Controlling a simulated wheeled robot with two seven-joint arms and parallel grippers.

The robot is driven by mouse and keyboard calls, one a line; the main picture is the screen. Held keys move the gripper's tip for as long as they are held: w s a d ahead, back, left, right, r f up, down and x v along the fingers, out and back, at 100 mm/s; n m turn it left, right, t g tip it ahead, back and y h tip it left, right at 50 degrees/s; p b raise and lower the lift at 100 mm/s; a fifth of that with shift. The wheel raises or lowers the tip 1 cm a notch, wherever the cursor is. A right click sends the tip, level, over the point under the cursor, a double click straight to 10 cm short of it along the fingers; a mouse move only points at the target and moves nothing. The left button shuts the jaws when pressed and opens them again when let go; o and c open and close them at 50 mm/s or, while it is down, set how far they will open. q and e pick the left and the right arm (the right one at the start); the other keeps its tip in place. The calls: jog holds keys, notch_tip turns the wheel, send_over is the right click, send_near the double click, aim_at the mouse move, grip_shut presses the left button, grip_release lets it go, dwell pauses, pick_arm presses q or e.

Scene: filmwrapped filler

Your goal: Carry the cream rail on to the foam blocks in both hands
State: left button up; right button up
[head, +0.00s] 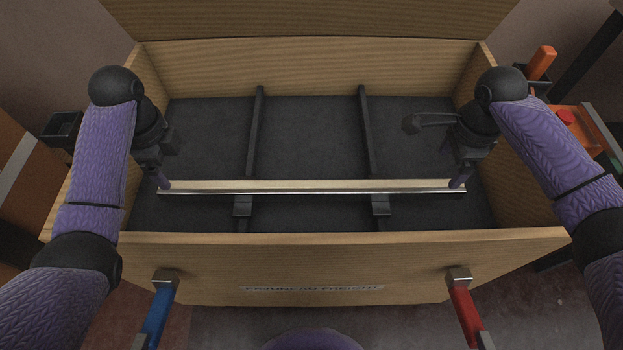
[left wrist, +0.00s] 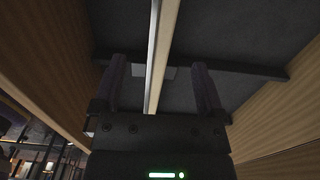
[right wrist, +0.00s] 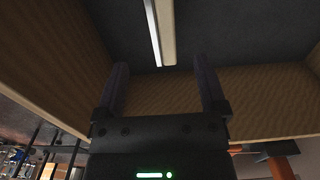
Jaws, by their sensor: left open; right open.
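The cream rail (head: 310,187) lies level across the inside of the wooden box, with a shiny strip along its near edge. My left gripper (head: 165,184) is open at the rail's left end; the left wrist view shows the rail (left wrist: 160,50) running between its spread fingers. My right gripper (head: 457,183) is open at the right end; in the right wrist view the rail's end (right wrist: 161,35) lies between the finger lines, near the tips. Two dark grey blocks, seemingly the foam blocks, show just in front of the rail: left block (head: 242,206), right block (head: 380,205). Contact between rail and blocks cannot be told.
The wooden box (head: 300,240) has walls all around and a raised back panel. Dark ribs (head: 255,130) cross its floor. A blue handle (head: 158,310) and a red handle (head: 464,310) are at the front.

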aim_at(185, 187)
pick_arm(q)
jog(key=shift+w+f, duration=0.2)
jog(key=shift+f, duration=0.4)
pick_arm(e)
jog(key=shift+w+f, duration=0.2)
jog(key=shift+f, duration=0.45)
jog(key=shift+r, duration=0.1)
pick_arm(q)
jog(key=shift+r, duration=0.2)
pick_arm(e)
jog(key=shift+r, duration=0.1)
pick_arm(q)
notch_tip(185, 187, down, 10)
pick_arm(e)
notch_tip(185, 187, down, 10)
pick_arm(q)
jog(key=shift+c, duration=0.3)
pick_arm(e)
jog(key=shift+c, duration=0.3)
pick_arm(q)
grip_shut()
pick_arm(e)
grip_shut()
